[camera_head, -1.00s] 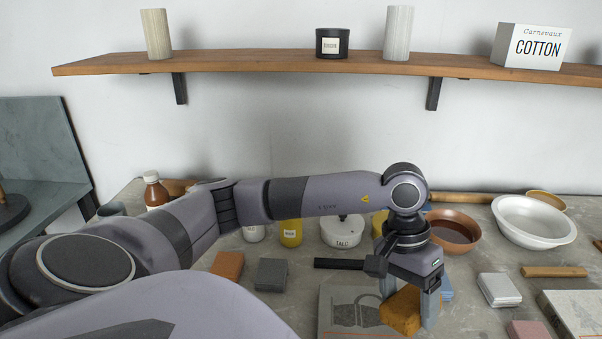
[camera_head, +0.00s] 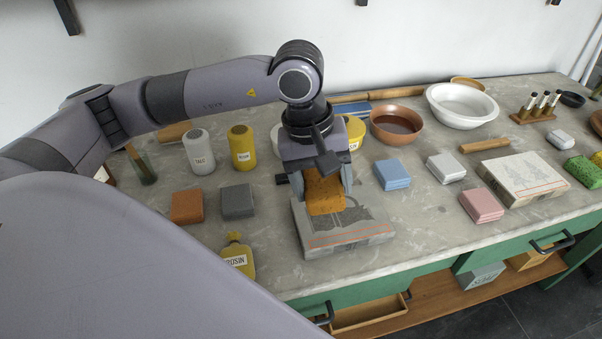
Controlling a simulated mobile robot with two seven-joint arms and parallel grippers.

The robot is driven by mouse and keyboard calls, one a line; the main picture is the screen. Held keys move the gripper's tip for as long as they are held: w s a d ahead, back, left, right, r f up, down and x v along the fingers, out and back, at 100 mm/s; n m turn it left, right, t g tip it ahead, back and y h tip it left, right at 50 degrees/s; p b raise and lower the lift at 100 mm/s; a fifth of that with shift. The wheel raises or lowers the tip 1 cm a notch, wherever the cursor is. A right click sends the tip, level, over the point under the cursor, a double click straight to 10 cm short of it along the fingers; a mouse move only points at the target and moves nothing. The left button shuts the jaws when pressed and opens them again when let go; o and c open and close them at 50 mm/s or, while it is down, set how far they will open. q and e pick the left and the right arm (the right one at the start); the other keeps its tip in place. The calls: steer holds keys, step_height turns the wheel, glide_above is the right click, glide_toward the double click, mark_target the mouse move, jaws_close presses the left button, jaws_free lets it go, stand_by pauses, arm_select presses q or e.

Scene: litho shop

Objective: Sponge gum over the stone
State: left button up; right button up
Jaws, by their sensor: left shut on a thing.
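My left gripper (camera_head: 323,188) points down and is shut on an orange-brown sponge (camera_head: 326,196). The sponge is over the back middle of a grey litho stone (camera_head: 350,241), which lies flat near the table's front edge. I cannot tell whether the sponge touches the stone's face. The stone bears a dark drawing and an orange line along its front; the sponge and gripper hide part of the drawing. A brown bowl (camera_head: 397,122) of dark liquid stands behind and to the right; whether it holds the gum I cannot tell. My right gripper is not in view.
Blue (camera_head: 392,174), grey (camera_head: 237,201) and rust (camera_head: 187,206) blocks lie around the stone. A second drawn stone (camera_head: 525,179) and a pink block (camera_head: 481,205) are to the right. A white bowl (camera_head: 462,105) stands at the back.

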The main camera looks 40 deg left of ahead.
mark_target(310, 189)
arm_select(q)
steer(key=n, duration=0.3)
steer(key=r+n+y, duration=0.1)
steer(key=n, duration=0.1)
steer(key=shift+s+r+b, duration=0.1)
steer(key=shift+s+b, duration=0.2)
steer(key=shift+s, duration=0.1)
steer(key=n, duration=0.3)
steer(key=shift+s+a+r+y, duration=0.15)
steer(key=shift+s+r+y, duration=0.15)
steer(key=shift+r, duration=0.05)
steer(key=n, duration=0.3)
steer(key=s+r+n+b, duration=0.1)
steer(key=n, duration=0.1)
steer(key=shift+a+g+y, duration=0.3)
steer(key=f+n+b, duration=0.2)
steer(key=f+n, duration=0.1)
steer(key=s+f+n+b, duration=0.1)
steer(key=shift+a+f+g, duration=0.25)
steer(key=shift+g, duration=0.05)
steer(key=shift+w, duration=0.15)
